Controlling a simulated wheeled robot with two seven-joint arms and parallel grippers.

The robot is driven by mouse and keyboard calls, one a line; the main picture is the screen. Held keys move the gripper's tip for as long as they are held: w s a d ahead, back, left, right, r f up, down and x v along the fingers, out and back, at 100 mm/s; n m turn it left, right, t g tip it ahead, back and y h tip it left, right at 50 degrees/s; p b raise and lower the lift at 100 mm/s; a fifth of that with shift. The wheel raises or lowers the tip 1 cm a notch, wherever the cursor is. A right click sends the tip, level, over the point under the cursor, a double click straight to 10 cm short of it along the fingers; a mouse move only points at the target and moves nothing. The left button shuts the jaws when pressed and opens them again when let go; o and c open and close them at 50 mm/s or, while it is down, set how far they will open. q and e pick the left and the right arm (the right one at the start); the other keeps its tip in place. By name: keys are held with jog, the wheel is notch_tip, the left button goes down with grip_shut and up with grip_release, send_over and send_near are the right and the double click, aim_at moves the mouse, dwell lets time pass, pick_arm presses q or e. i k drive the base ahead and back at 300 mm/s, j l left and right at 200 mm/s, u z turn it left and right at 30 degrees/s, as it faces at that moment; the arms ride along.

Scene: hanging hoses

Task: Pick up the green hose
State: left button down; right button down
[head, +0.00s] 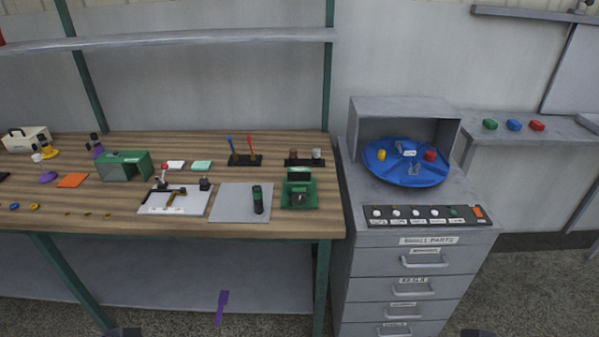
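No green hose can be made out in the head view. Green things in view are a green box (124,165) with an open front, a green device (299,190) on the workbench, and a small green object (490,124) on the grey shelf at the right. Only a small dark part of my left gripper (125,332) shows at the bottom edge. A small dark part of my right gripper (478,333) shows there too. Their fingers are cut off by the frame, and both are well in front of the furniture.
A wooden workbench (60,222) with small tools fills the left. A grey drawer cabinet (415,240) with a blue round tray (380,170) stands right of it. A purple tool (221,307) is low near the bench's lower shelf. A rail (530,14) runs along the top right wall.

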aim_at(256, 190)
jog(key=i+j+u, duration=0.45)
jog(key=i+j, duration=0.65)
